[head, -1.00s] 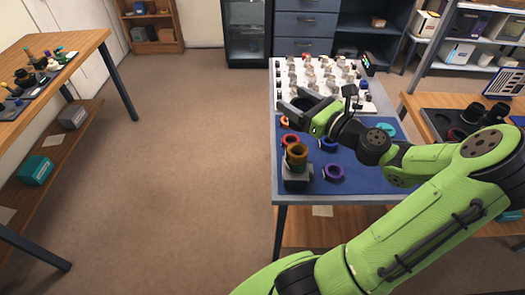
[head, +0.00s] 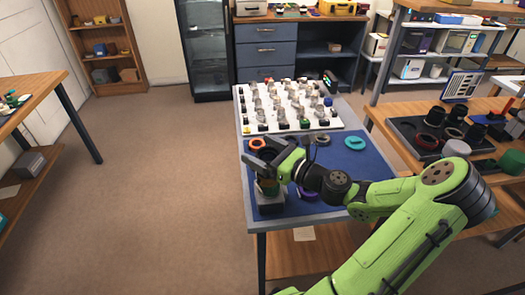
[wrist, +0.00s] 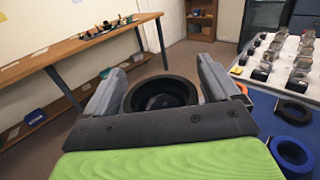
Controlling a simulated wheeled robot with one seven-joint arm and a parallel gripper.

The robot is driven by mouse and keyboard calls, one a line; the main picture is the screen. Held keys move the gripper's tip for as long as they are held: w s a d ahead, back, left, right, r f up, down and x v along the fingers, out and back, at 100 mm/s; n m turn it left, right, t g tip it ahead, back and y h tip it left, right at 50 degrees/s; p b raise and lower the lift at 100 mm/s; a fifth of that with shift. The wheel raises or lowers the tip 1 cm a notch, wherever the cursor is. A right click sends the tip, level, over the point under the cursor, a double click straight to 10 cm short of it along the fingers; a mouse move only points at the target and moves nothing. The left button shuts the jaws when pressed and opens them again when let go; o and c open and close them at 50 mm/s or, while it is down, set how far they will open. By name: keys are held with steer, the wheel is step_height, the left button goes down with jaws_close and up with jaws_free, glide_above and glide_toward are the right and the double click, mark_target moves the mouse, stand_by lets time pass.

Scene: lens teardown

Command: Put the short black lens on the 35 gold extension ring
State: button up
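The short black lens (wrist: 160,95) sits between my gripper's two fingers in the wrist view, with its round open end showing. Both fingers lie against its sides. In the head view my gripper (head: 264,160) is over the front left of the blue mat, just above a grey block-like stand (head: 270,203). The gold extension ring (head: 267,184) stands on this block and is mostly hidden by my gripper. I cannot tell whether the lens touches the ring. The ring does not show in the wrist view.
The blue mat (head: 345,170) holds an orange ring (head: 258,144), a teal ring (head: 355,143) and a purple ring (head: 308,194). A blue ring (wrist: 292,154) and a black ring (wrist: 295,111) show in the wrist view. A white board (head: 246,115) with several small parts lies behind.

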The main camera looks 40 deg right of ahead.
steer(key=shift+o, duration=0.5)
steer(key=shift+r, duration=0.1)
steer(key=s+d+p, duration=0.2)
steer(key=s+p, duration=0.1)
steer(key=s, duration=0.9)
steer(key=shift+w, duration=0.1)
